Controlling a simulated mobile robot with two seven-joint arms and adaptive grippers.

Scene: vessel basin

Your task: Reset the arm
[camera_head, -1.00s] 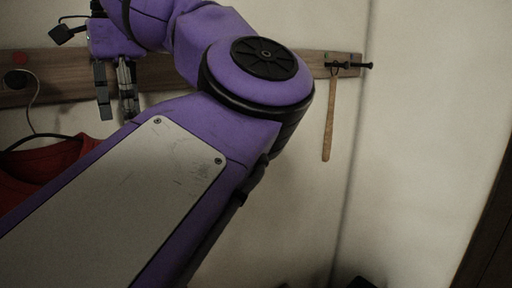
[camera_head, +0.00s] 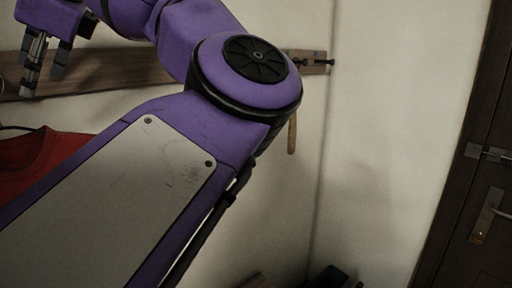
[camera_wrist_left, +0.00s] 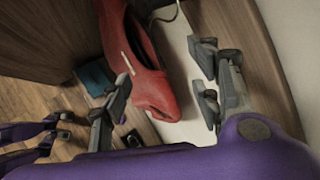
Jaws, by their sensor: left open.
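My left gripper (camera_head: 45,62) is at the upper left of the head view, in front of the wooden wall rail. Its grey fingers are spread, with nothing between them. The left wrist view also shows its fingers (camera_wrist_left: 162,95) apart, with red cloth (camera_wrist_left: 150,75) beyond them. My purple left arm crosses the head view and hides part of the wall and rail. A purple part with dark fingers (camera_wrist_left: 58,128) at the lower left of the wrist view looks like my right gripper; its opening is unclear.
The wooden rail (camera_head: 110,70) runs along the pale wall, with a dark hook (camera_head: 318,62) at its right end. A wooden handle (camera_head: 292,135) hangs below it. Red cloth (camera_head: 45,160) hangs at the left. A dark door (camera_head: 480,190) stands at the right. Pale wall between is clear.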

